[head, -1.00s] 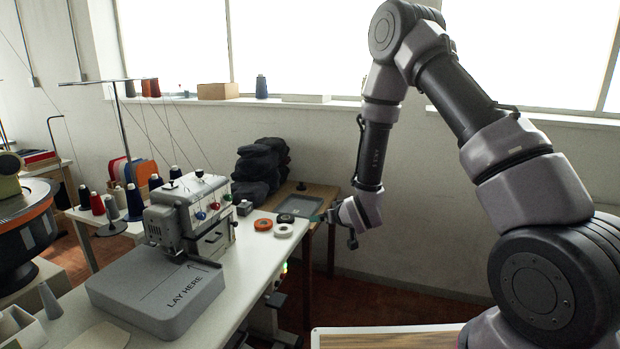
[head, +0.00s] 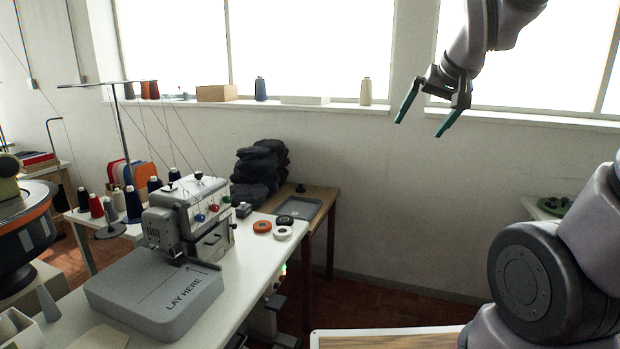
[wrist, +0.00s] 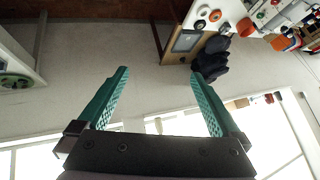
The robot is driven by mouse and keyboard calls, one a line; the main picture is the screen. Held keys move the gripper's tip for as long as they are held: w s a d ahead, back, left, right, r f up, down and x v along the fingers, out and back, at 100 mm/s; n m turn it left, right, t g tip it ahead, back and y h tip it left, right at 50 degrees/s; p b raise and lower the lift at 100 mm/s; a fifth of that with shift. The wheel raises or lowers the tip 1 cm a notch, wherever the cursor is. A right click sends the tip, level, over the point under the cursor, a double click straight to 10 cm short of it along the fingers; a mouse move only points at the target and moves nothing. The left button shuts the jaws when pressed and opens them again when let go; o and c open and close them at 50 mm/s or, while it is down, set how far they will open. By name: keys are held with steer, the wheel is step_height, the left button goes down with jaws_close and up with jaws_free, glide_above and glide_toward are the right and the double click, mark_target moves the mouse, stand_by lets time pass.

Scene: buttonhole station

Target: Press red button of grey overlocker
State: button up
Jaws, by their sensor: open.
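The grey overlocker (head: 172,219) stands on the white table in the head view, left of centre. A small red round knob (head: 201,216) shows on its front beside blue and green ones; I cannot tell whether it is a button or a dial. My gripper (head: 418,128) is open and empty, high at the upper right, well apart from the overlocker and in front of the window. In the wrist view my gripper (wrist: 159,73) has its teal fingers spread with nothing between them. The machine is partly visible and small at that view's upper right.
A grey block marked LAY HERE (head: 160,292) lies in front of the overlocker. Tape rolls (head: 262,226) and a small grey box (head: 243,210) sit right of it. Thread cones (head: 133,204) and a thread stand are to its left. Open space lies right of the table.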

steer(key=s+d+r+m, duration=0.1)
steer(key=s+r, duration=0.1)
steer(key=s, duration=0.9)
steer(key=shift+s+r+g, duration=0.15)
steer(key=shift+r+g, duration=0.15)
steer(key=shift+r, duration=0.05)
